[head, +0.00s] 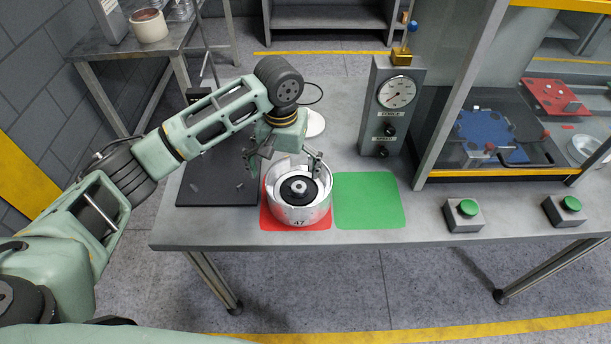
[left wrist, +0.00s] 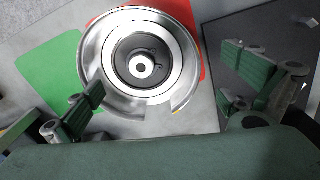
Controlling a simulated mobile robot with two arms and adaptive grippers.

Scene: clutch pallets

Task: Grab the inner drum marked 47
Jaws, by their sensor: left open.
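A silvery round drum marked 47 (head: 299,217) stands on the red square (head: 267,220) near the front edge of the table. Its open top shows a black disc with a light hub (head: 299,189) inside; the drum also shows in the left wrist view (left wrist: 95,70). My left gripper (head: 284,158) is above the far rim of the drum, fingers apart and empty. In the left wrist view its two fingers (left wrist: 165,95) stand on either side, with the drum just beyond them. Whether a fingertip touches the rim I cannot tell. My right gripper is not in view.
A green square (head: 370,200) lies bare right of the drum. A grey gauge box (head: 393,105) stands behind it. A black plate (head: 215,180) lies left. Two green buttons (head: 467,209) and a glazed cabinet (head: 480,110) are at the right.

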